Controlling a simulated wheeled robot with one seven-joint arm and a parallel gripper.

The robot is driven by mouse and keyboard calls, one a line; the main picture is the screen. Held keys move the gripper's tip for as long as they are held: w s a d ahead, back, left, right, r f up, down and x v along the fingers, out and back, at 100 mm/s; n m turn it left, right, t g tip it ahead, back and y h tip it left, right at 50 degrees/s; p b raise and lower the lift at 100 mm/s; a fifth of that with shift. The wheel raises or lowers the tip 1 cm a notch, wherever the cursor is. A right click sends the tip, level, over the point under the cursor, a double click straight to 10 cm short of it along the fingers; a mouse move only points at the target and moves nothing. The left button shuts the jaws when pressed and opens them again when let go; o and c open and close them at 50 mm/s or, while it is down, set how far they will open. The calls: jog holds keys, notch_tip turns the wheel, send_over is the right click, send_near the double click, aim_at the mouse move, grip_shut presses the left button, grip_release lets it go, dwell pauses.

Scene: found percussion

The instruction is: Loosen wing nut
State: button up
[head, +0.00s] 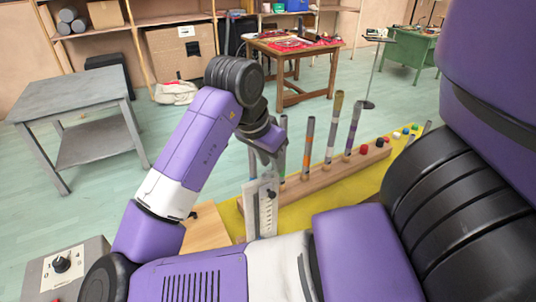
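An upright pale plate (250,215) with dark marks along it stands near the middle of the head view. A small dark knob-like part (271,194) sits on its upper right; it may be the wing nut, but it is too small to tell. My arm reaches from the lower left, over the bench. My gripper (282,122) is at its end, above the plate and apart from the dark knob. The wrist hides most of the gripper, so its fingers and anything between them cannot be made out.
A wooden rail (330,178) with several upright tubes stands right of the plate on a yellow surface (345,203). Small coloured caps (397,135) lie farther right. A control box with a knob (62,264) is at lower left. A grey table (70,95) stands beyond, with open floor around it.

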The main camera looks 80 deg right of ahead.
jog(key=shift+f, duration=0.1)
grip_shut()
jog(key=shift+d+n+t+h+p, duration=0.1)
jog(key=shift+n+t+h+p, duration=0.4)
jog(key=shift+n, duration=0.7)
jog(key=shift+w+n, duration=0.2)
jog(key=shift+n, duration=0.6)
jog(key=shift+t+p, duration=0.3)
jog(key=shift+p, duration=0.05)
jog(key=shift+r+n+t+p, duration=0.25)
jog(key=shift+n+p, duration=0.3)
jog(key=shift+n, duration=0.45)
jog(key=shift+w+f+n+t, duration=0.2)
jog(key=shift+n+t, duration=0.25)
jog(key=shift+n, duration=0.55)
jog(key=shift+p, duration=0.3)
